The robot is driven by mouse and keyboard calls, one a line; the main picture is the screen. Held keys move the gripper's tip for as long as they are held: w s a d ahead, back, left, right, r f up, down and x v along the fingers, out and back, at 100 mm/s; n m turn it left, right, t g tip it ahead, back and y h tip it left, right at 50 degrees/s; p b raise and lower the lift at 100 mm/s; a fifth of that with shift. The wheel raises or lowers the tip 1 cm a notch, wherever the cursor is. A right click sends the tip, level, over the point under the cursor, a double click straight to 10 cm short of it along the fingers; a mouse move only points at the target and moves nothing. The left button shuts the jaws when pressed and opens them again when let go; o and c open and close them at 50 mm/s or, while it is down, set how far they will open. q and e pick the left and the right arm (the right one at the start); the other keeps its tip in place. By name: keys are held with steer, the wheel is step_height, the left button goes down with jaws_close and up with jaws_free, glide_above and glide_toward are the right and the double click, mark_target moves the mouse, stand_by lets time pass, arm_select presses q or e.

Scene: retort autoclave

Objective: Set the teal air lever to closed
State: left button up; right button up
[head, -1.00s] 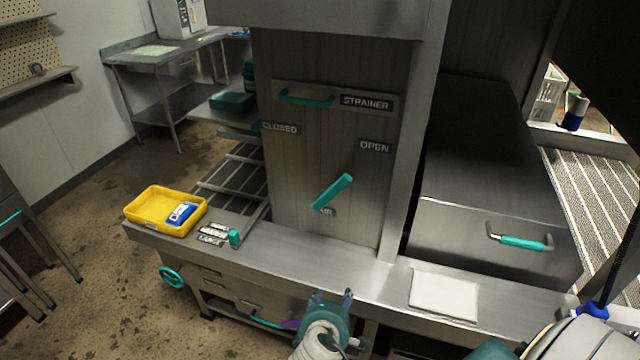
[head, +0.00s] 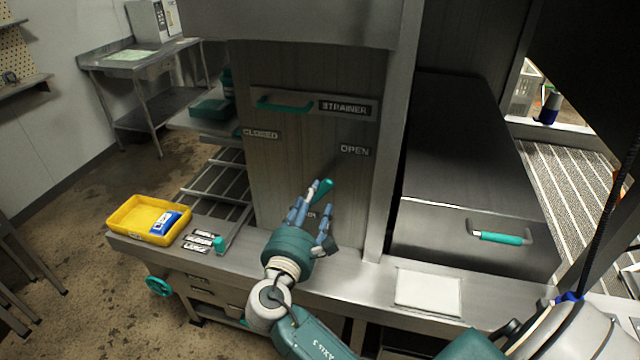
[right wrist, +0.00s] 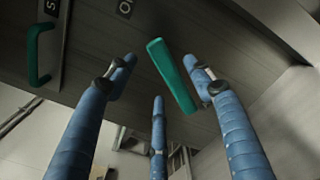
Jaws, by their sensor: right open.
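The teal air lever (head: 324,187) is on the upright metal panel (head: 290,165), tilted up and to the right toward the OPEN label (head: 355,150). The CLOSED label (head: 261,134) is at the panel's upper left. My right gripper (head: 314,205) is open in front of the lever and hides its lower part. In the right wrist view the lever (right wrist: 172,76) shows between the spread blue fingers, nearer the right one; I cannot tell whether any finger touches it. My left gripper is not in view.
A teal strainer handle (head: 284,105) is above on the panel. A yellow tray (head: 148,219) with a blue-and-white packet stands on the ledge at left. A white pad (head: 428,291) lies on the ledge at right, below a drawer with a teal handle (head: 500,238).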

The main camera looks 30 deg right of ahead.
mark_target(319, 190)
steer(key=p+x, duration=0.1)
steer(key=x, duration=0.5)
steer(key=shift+w+d, duration=0.1)
steer(key=shift+d, duration=0.05)
steer(key=shift+c, duration=0.6)
jaws_close()
